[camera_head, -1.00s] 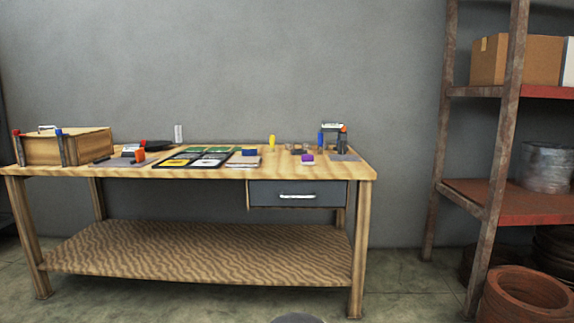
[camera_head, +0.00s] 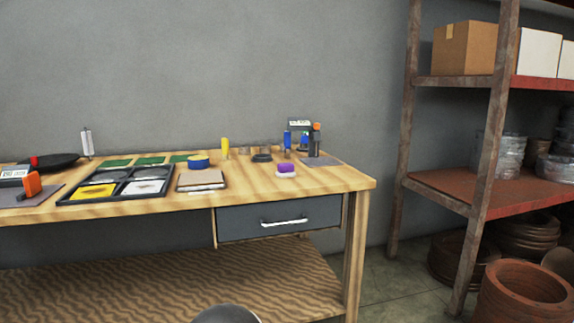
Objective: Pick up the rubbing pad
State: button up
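A small purple block on a white base (camera_head: 287,169), which looks like the rubbing pad, lies on the wooden workbench (camera_head: 345,183) above the drawer, toward the right end. It rests flat with bare wood around it. A brown, flat, stacked pad or block (camera_head: 201,180) lies farther left, beside the black tray. I cannot be sure from this distance which is the rubbing pad. My gripper is not in view.
A black divided tray (camera_head: 113,201) and a blue round item (camera_head: 199,161) are at left. A yellow bottle (camera_head: 225,148) and upright blue and black tools (camera_head: 304,138) stand behind. A drawer (camera_head: 278,217) is closed. A rusty shelf (camera_head: 482,193) stands right.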

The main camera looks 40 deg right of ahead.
aim_at(286, 170)
jog(key=z, duration=0.8)
jog(key=i, duration=1.1)
jog(key=z, duration=1.2)
jog(key=i, duration=0.15)
jog(key=z, duration=0.05)
